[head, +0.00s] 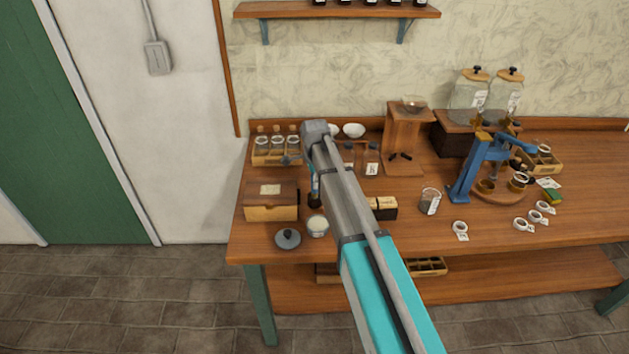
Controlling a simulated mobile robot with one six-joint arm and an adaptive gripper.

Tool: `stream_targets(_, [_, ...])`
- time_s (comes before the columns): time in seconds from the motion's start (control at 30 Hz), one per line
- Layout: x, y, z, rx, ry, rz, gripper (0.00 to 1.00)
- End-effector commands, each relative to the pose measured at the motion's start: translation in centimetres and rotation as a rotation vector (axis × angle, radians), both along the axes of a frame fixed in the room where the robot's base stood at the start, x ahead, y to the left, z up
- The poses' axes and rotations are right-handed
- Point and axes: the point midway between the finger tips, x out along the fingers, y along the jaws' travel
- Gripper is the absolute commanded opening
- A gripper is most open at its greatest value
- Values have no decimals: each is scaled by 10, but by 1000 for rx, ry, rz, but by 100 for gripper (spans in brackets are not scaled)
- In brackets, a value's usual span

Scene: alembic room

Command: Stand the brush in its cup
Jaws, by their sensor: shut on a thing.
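My arm reaches over the left part of the wooden table, and its wrist hangs above the back left area. My gripper (313,178) points down beside the arm and is largely hidden by it. It is shut on a thin thing that I take to be the brush, which is too small and too covered to make out clearly. A small dark cup (314,201) stands on the table just below the gripper. I cannot tell whether the brush is inside the cup, touching it or above it.
A wooden box (271,201) stands left of the cup. A white jar (317,226) and a grey lid (287,239) lie in front. A vial rack (275,150) is behind. A blue press (482,165) and a glass beaker (430,202) stand to the right.

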Motion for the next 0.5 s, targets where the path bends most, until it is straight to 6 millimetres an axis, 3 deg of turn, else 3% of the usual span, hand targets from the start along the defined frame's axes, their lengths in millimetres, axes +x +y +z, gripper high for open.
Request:
stream_targets(0.27, [0,0,0,0,0,0,0])
stream_targets(0.3, [0,0,0,0,0,0,40])
stream_targets(0.5, [0,0,0,0,0,0,77])
